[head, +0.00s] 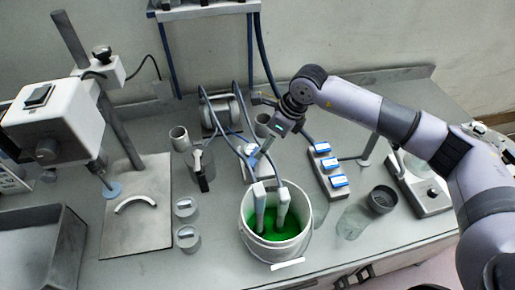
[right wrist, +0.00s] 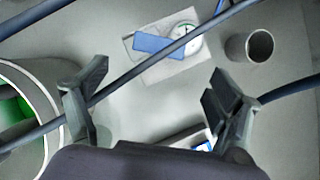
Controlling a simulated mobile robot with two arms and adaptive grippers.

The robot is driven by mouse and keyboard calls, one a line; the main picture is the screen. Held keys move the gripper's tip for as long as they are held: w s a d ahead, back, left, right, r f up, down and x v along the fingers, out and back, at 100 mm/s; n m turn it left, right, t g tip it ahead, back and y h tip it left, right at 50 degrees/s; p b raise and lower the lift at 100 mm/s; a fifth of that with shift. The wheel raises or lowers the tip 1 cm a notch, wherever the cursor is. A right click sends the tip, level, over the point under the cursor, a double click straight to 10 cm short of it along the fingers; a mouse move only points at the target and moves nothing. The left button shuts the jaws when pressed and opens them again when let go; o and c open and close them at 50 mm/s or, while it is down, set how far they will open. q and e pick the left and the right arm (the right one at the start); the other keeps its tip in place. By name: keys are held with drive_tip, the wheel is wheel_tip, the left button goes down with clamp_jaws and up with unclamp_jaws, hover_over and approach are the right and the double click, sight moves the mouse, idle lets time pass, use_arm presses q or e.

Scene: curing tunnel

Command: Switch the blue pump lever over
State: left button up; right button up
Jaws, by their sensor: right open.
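The blue lever (right wrist: 158,43) lies flat across a pale block with a round white dial (right wrist: 188,34) in the right wrist view. A dark hose crosses in front of the block. My right gripper (head: 263,157) points down over the middle of the bench in the head view, close to the lever block, which it and the hoses partly hide there. In the right wrist view its two fingers (right wrist: 160,112) are wide apart with nothing between them. The lever is beyond the fingertips, not touched. My left gripper does not show.
A white bucket (head: 247,222) of green liquid stands in front, with pipes and hoses running into it. A block with blue switches (head: 325,172) is to the right. A grey cup (right wrist: 250,46) stands near the lever. A mixer stand (head: 140,225) is at left.

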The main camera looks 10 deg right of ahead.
drive_tip(key=p+x, duration=0.1)
drive_tip(key=x, duration=0.6)
drive_tip(key=shift+w+a+f+p, duration=0.1)
drive_tip(key=shift+a+f+p, duration=0.05)
drive_tip(key=shift+f+p, duration=0.2)
drive_tip(key=shift+c, duration=0.2)
drive_tip(key=c, duration=1.1)
